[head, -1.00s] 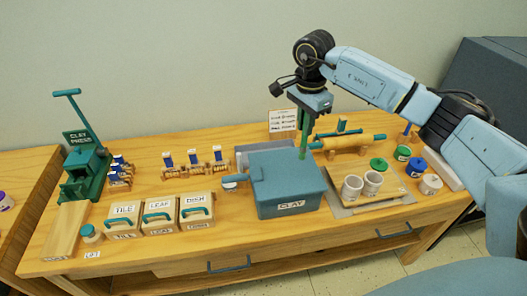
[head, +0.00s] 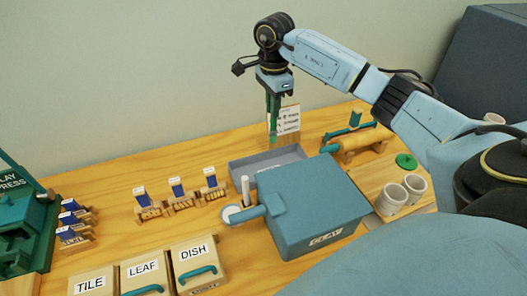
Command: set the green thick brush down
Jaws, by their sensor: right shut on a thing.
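The green thick brush (head: 273,122) hangs upright, pointing down, from my right gripper (head: 273,96). The gripper is shut on its upper part. The brush is over the grey tray (head: 238,168) behind the blue-grey clay box, in front of a small white sign. Whether its lower end touches anything is hard to tell; it appears to be above the tray. My left gripper is not in view.
The large clay box (head: 318,200) stands just in front of the tray. Stamps (head: 178,193) line up further left, with labelled boxes (head: 145,272) in front. Two pale cups (head: 392,197) and a rolling pin (head: 366,143) are on the right.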

